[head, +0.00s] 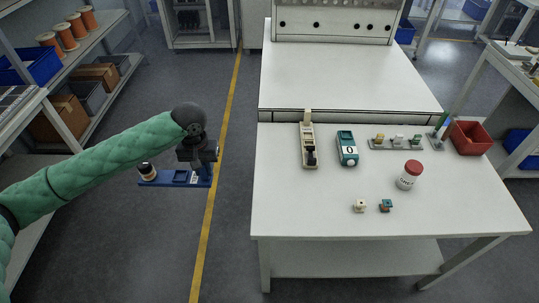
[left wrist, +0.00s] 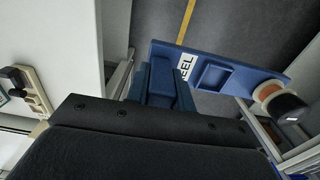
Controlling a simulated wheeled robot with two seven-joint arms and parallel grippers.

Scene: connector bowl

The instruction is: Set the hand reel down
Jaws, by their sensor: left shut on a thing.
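The hand reel is a long flat blue board (head: 176,183) with a small spool (head: 147,171) at its left end in the head view. My left gripper (head: 199,168) is shut on the board's right end and holds it over the floor, left of the table. In the left wrist view the board (left wrist: 238,80) carries a white "REEL" label and a shallow recess. Its spool (left wrist: 274,96) shows orange, white and black at the far end. The exact contact of the fingers is hard to see. My right gripper is not in view.
The white table (head: 300,205) holds a beige tool (head: 309,145), a teal tester (head: 347,148), a red-lidded jar (head: 409,175), two small connectors, a connector rail and a red bin (head: 471,138). A shelf (head: 92,45) with orange spools stands left.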

